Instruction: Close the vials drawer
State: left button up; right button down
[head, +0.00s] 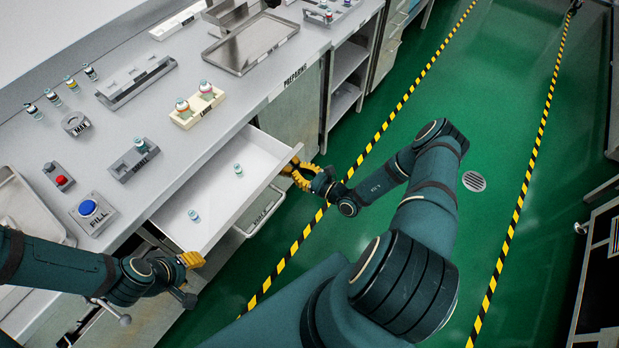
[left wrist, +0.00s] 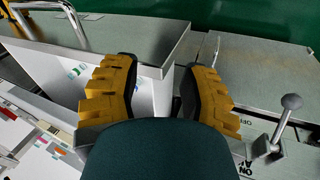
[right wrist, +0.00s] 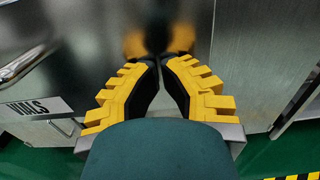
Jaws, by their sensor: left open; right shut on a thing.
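The vials drawer (head: 210,221) stands pulled out from the counter, its white inside showing. A vial (head: 193,215) stands near its left end and another vial (head: 238,169) farther right. The drawer front also shows in the right wrist view (right wrist: 100,50), with its label and part of a handle at left. My left gripper (head: 190,261) is open at the front left corner; in the left wrist view, its fingers are apart around the drawer's edge. My right gripper (head: 298,172) is shut at the front right corner, its fingertips close together against the steel front; the exact grip is hard to see.
The counter (head: 215,125) behind carries a blue FILL button (head: 88,208), a red button (head: 61,180), a vial rack (head: 197,107) and a metal tray (head: 251,43). Open green floor (head: 420,80) with striped tape lies to the right.

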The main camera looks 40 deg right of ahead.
aim_at(252, 149)
jog(key=b+x, duration=0.5)
jog(key=x, duration=1.5)
jog(key=shift+w+f, duration=0.15)
jog(key=shift+w, duration=0.05)
jog(key=shift+w+a, duration=0.15)
jog(key=shift+w, duration=0.1)
pick_arm(q)
jog(key=f, duration=0.1)
jog(key=s+f, duration=0.1)
jog(key=f, duration=0.3)
jog(key=shift+s+d+f, duration=0.15)
jog(key=shift+s+d, duration=0.05)
jog(key=shift+s, duration=0.2)
pick_arm(e)
jog(key=shift+w, duration=0.1)
jog(key=shift+w+r, duration=0.1)
jog(key=shift+r, duration=0.15)
pick_arm(q)
jog(key=shift+g, duration=0.3)
